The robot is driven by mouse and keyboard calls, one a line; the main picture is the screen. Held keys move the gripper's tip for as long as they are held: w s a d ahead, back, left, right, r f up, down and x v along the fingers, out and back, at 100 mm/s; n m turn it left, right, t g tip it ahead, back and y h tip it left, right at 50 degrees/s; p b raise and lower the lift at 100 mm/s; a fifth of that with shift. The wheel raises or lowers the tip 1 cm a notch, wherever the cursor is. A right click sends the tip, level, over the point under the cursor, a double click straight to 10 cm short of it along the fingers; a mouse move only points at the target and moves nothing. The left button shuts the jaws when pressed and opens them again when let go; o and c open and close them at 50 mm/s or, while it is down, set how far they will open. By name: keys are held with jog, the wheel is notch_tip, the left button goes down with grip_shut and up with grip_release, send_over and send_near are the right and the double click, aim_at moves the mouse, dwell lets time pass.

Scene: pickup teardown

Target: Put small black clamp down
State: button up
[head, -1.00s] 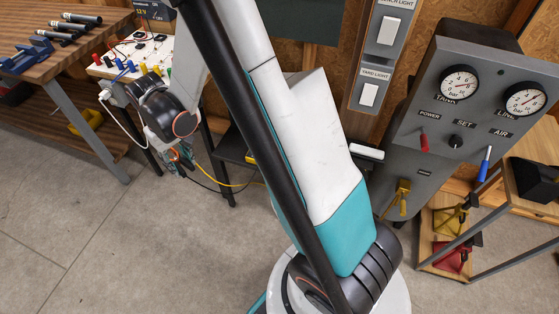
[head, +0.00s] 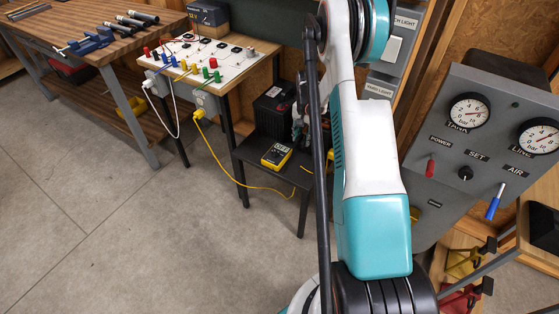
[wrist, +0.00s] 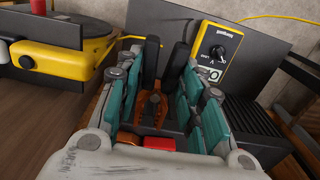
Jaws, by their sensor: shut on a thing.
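In the wrist view, my gripper (wrist: 163,65) is closed on the small black clamp (wrist: 151,62). The clamp's two black handles stand up between the teal fingers, with orange parts lower down. In the head view, my arm hides most of the gripper, which is near the small black table (head: 250,157) beside a dark box (head: 272,108). The clamp cannot be made out there. I cannot tell whether the clamp touches a surface.
A yellow cable (head: 228,177) hangs nearby. A terminal board (head: 205,62) stands left, a gauge panel (head: 480,150) right.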

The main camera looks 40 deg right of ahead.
aim_at(301, 173)
jog(key=f+b, duration=0.6)
jog(key=f, duration=1.4)
jog(key=shift+d+b, duration=0.2)
jog(key=shift+b, duration=0.15)
jog(key=shift+f, duration=0.15)
jog(key=o, duration=1.1)
jog(key=shift+c, duration=0.2)
notch_tip(301, 173, up, 12)
jog(key=p, duration=0.4)
